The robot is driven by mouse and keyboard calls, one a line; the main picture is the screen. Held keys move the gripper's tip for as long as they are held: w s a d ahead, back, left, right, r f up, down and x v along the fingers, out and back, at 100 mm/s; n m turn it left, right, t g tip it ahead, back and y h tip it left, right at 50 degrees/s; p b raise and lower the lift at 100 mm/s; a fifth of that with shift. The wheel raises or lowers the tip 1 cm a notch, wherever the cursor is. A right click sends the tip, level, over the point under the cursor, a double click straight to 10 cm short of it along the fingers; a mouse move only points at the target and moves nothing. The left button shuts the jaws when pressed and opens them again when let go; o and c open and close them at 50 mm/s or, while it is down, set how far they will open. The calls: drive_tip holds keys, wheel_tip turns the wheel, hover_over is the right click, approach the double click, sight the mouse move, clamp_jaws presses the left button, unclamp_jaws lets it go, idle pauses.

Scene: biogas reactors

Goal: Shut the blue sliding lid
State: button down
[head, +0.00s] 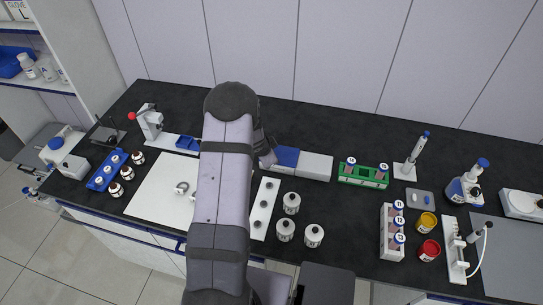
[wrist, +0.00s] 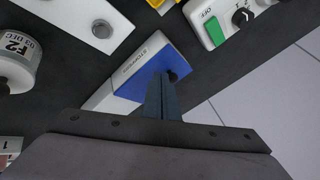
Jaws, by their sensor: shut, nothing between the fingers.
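The blue sliding lid (head: 286,156) lies on one part of a long, low white box (head: 315,167) near the middle of the bench. In the head view my arm hides part of the lid's left side and most of my gripper.
A green rack (head: 362,175) stands right of the box. Several white jars (head: 291,203) and a white strip with round studs (head: 264,207) are in front. In the wrist view a device with a green switch (wrist: 217,33) is near the lid. Dark bench behind the box is clear.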

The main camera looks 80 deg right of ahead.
drive_tip(key=shift+s+a+f+b, duration=0.15)
drive_tip(key=shift+s+a+b, duration=0.1)
drive_tip(key=shift+a+b, duration=0.2)
drive_tip(key=p+v, duration=0.1)
drive_tip(key=v, duration=1)
drive_tip(key=shift+s+a+p, duration=0.4)
drive_tip(key=shift+s+a, duration=0.05)
drive_tip(key=shift+s, duration=0.05)
